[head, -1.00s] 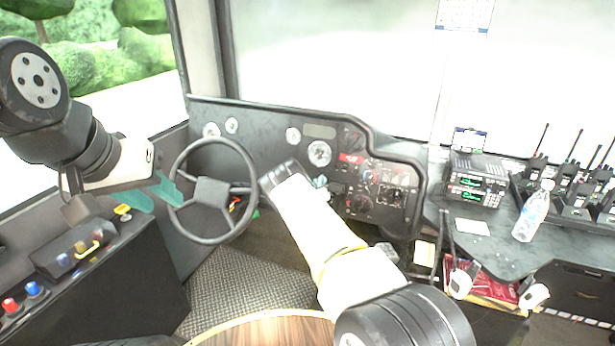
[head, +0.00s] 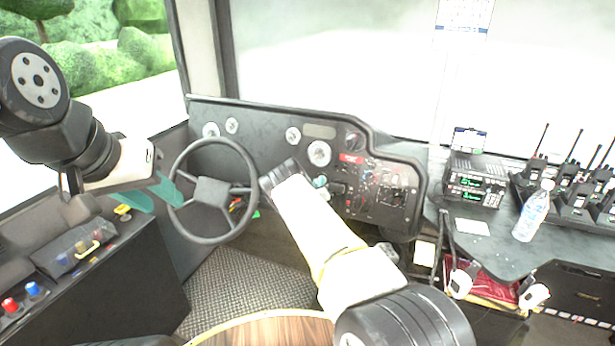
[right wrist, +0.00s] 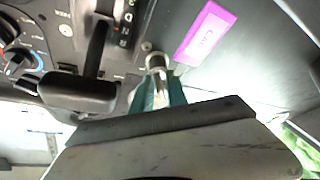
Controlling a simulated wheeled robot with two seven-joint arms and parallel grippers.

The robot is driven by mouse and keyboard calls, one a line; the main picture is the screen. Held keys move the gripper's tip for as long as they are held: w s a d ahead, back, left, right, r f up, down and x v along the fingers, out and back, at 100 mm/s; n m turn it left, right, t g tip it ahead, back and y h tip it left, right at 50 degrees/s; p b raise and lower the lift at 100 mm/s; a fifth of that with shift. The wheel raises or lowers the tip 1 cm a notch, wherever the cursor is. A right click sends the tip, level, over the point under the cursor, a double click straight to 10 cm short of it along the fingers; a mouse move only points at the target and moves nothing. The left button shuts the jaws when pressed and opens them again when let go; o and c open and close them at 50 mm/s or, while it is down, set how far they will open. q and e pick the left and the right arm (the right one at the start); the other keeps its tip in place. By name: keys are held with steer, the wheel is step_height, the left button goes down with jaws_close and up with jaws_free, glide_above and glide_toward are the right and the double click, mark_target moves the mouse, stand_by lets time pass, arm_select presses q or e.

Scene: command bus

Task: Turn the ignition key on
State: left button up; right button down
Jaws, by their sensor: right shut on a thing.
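In the right wrist view, the ignition key (right wrist: 156,63) is a small silver piece at the lock on the dark dashboard panel. My right gripper (right wrist: 158,92) has its teal fingers shut on it. In the head view, my right arm reaches to the dashboard (head: 265,135), right of the steering wheel. The teal tips of this gripper (head: 321,183) show there, and the key is too small to make out. My left gripper (head: 160,190) has its two teal fingers apart and empty, by the left rim of the steering wheel (head: 205,240).
A black lever (right wrist: 85,92) and a purple label (right wrist: 206,32) are close to the key in the right wrist view. A radio (head: 474,180), a water bottle (head: 531,215) and several handheld radios stand on the right counter. A side console with coloured buttons (head: 32,289) is at left.

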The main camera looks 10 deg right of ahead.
steer(key=shift+m, duration=0.3)
steer(key=m+h, duration=0.2)
steer(key=m, duration=0.2)
steer(key=m+g+h, duration=0.1)
steer(key=m, duration=0.3)
steer(key=shift+f+h, duration=0.1)
steer(key=shift+h, duration=0.3)
steer(key=m+g+h, duration=0.1)
steer(key=m, duration=0.1)
steer(key=m+h, duration=0.1)
steer(key=m, duration=0.2)
steer(key=shift+g, duration=0.4)
steer(key=shift+m+g+h, duration=0.5)
steer(key=shift+m+g, duration=0.4)
steer(key=shift+m, duration=1.4)
steer(key=c, duration=1.6)
jaws_free()
steer(key=shift+o, duration=0.2)
